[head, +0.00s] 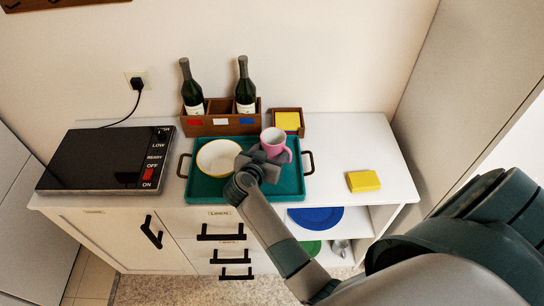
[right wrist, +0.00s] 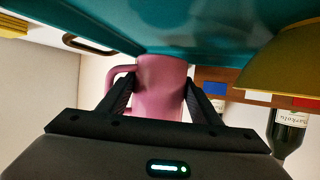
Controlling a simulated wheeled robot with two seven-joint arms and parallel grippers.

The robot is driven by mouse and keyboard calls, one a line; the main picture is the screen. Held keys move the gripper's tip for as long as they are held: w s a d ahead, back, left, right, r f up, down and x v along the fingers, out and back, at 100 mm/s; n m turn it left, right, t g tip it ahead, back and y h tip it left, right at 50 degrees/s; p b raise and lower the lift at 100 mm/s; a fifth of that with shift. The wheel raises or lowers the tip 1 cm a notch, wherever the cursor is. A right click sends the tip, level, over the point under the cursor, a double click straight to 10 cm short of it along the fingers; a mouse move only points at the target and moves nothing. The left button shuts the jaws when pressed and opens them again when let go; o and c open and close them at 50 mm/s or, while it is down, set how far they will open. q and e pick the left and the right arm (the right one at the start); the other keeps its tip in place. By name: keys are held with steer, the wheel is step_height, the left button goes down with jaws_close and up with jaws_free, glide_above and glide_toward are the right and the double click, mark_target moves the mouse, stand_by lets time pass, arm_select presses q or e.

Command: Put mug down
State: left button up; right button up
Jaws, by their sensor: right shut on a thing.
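The pink mug (head: 273,138) is over the right part of the teal tray (head: 291,188), beside the white-and-yellow bowl (head: 217,156). My right gripper (head: 262,160) is shut on the mug. In the right wrist view, which is upside down, the fingers (right wrist: 158,98) flank the pink mug (right wrist: 160,82), with its handle at the left. The mug's base is against or very close to the tray surface (right wrist: 185,28); I cannot tell whether it touches. My left gripper is not in view.
A wooden caddy (head: 222,125) with two bottles stands behind the tray, next to a small box with yellow contents (head: 287,122). A black hotplate (head: 108,158) is at left. A yellow block (head: 363,181) lies at right, with clear white counter (head: 350,150) around it.

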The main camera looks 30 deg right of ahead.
mark_target(272, 157)
steer(key=shift+f, duration=1.65)
steer(key=o, duration=1.3)
steer(key=shift+f, duration=0.15)
